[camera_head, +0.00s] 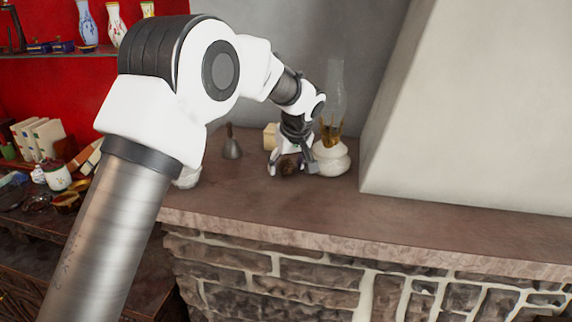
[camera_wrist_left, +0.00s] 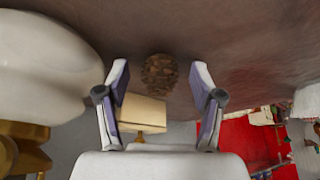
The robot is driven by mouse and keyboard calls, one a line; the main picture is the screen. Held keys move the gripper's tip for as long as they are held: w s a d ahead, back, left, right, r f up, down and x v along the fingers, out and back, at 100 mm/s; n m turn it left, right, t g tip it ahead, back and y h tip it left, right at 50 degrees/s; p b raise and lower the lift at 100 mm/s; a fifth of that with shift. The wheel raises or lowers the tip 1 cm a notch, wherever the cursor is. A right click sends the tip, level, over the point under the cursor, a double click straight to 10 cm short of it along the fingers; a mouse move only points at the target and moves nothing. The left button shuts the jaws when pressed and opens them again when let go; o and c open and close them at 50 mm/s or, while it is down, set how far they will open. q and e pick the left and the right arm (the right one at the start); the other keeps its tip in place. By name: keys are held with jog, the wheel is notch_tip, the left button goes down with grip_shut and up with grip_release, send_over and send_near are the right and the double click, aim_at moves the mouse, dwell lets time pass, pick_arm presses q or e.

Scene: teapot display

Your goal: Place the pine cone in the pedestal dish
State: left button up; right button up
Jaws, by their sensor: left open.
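The brown pine cone (camera_head: 289,166) rests on the stone mantel shelf (camera_head: 400,214), next to the oil lamp. My left gripper (camera_head: 292,170) is open over it, with a finger on each side. In the left wrist view the pine cone (camera_wrist_left: 160,73) shows between the two spread fingertips, with a gap on both sides. No pedestal dish can be made out clearly. A pale object (camera_head: 188,178) at the shelf's left end is mostly hidden by my left arm, and I cannot tell what it is. My right gripper is not in view.
A white oil lamp (camera_head: 332,158) with a tall glass chimney stands close to the gripper's right. A cream block (camera_head: 270,136) stands behind, and a dark bell (camera_head: 231,146) stands to the left. The sloping chimney wall (camera_head: 470,110) rises at right. The shelf's front is clear.

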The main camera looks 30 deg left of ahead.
pick_arm(q)
jog(key=c, duration=0.9)
jog(key=shift+r, duration=0.1)
